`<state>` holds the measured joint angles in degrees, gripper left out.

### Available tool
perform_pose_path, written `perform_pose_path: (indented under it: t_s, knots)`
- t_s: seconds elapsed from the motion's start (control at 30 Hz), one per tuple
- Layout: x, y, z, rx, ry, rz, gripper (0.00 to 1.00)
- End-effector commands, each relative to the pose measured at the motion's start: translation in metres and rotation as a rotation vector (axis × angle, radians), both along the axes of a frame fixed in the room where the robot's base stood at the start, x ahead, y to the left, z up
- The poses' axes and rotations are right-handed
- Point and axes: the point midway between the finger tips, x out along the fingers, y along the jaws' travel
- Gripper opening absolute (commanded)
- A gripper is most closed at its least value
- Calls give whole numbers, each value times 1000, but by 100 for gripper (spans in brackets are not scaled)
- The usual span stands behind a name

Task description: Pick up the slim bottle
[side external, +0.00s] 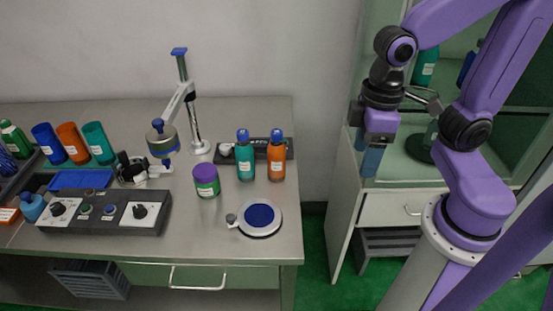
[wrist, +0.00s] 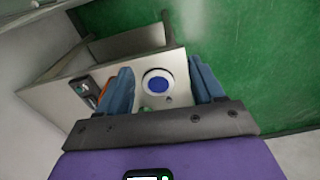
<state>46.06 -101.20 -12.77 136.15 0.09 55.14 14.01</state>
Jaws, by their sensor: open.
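Two slim bottles with blue caps stand upright near the table's back right in the side view, a teal bottle (side external: 245,160) and an orange bottle (side external: 276,160). I cannot tell which one the task means. My gripper (side external: 371,160) hangs in the air to the right of the table, well apart from both bottles, with its blue fingers pointing down. In the wrist view my gripper (wrist: 160,72) is open with nothing between its fingers. A bit of orange (wrist: 103,90), probably the orange bottle, shows beside the left finger, which partly hides it.
A purple-capped green jar (side external: 206,181) and a round blue-topped plate (side external: 260,217) stand before the bottles. A post with a jointed arm (side external: 190,100) rises left of them. A control box (side external: 110,213) and several racked bottles are farther left. A cabinet (side external: 385,208) is at right.

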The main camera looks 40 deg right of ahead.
Motion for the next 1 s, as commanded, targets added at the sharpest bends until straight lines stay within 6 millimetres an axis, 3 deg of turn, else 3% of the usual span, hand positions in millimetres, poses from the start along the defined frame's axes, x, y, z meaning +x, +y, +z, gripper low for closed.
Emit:
perform_pose_path:
  t_s: [0.23, 0.47, 0.8, 1.0]
  knots:
    - [72, 16, 17, -1, 10, -532, 67]
    - [138, 15, 30, 0, 18, -1023, 67]
    - [227, -12, 44, 1, 28, -1743, 67]
    - [260, -33, 48, 3, 31, -2056, 67]
